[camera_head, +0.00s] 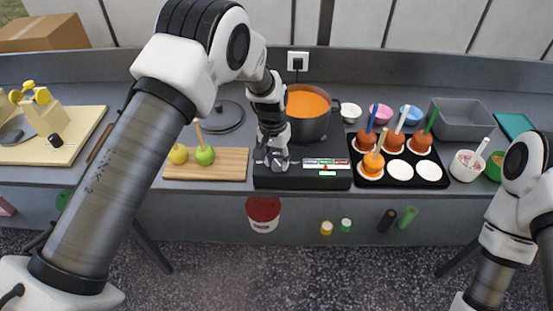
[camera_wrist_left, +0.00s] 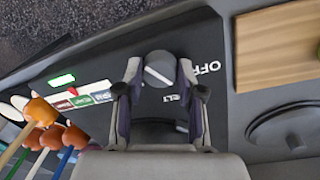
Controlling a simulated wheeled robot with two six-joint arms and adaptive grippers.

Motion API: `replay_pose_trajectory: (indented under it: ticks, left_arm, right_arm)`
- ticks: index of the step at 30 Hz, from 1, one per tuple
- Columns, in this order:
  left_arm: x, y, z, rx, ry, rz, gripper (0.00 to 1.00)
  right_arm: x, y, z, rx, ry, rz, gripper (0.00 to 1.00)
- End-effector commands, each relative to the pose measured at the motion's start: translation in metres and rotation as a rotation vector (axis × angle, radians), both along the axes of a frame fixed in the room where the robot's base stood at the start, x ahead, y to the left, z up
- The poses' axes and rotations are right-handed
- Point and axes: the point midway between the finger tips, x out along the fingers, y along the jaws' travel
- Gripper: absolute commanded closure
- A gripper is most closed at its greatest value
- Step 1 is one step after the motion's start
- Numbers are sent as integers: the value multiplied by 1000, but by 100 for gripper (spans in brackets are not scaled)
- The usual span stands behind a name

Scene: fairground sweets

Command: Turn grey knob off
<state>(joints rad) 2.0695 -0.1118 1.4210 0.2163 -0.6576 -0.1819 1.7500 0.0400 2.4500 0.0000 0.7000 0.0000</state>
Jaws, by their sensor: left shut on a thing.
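The grey knob (camera_wrist_left: 159,69) is a round dial with a pale line across its face, on the black front panel of the cooker (camera_head: 318,181). My left gripper (camera_wrist_left: 160,70) is shut on the knob, one finger on each side of it. The letters OFF and LT are readable on the panel beside the knob. In the head view my left gripper (camera_head: 272,160) covers the knob. A pot of orange liquid (camera_head: 307,103) stands on the cooker. My right arm shows at the right edge of the head view, but its gripper is out of view.
A wooden board (camera_head: 226,165) with two apples, at least one on a stick, lies left of the cooker. A black tray (camera_head: 397,152) with several coated apples is on the right. A grey bin (camera_head: 463,118) and small bowls stand behind it.

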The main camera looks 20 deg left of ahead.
Motion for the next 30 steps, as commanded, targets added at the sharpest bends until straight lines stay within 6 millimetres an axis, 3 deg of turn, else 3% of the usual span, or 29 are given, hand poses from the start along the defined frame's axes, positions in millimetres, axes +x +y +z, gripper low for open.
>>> replay_pose_trajectory:
  ticks: [15,30]
  left_arm:
    - [-3,0,-3,0,7,454,97]
    - [-3,0,-3,1,6,640,97]
  right_arm:
    - [0,0,2,0,0,0,60]
    - [0,0,2,0,0,0,60]
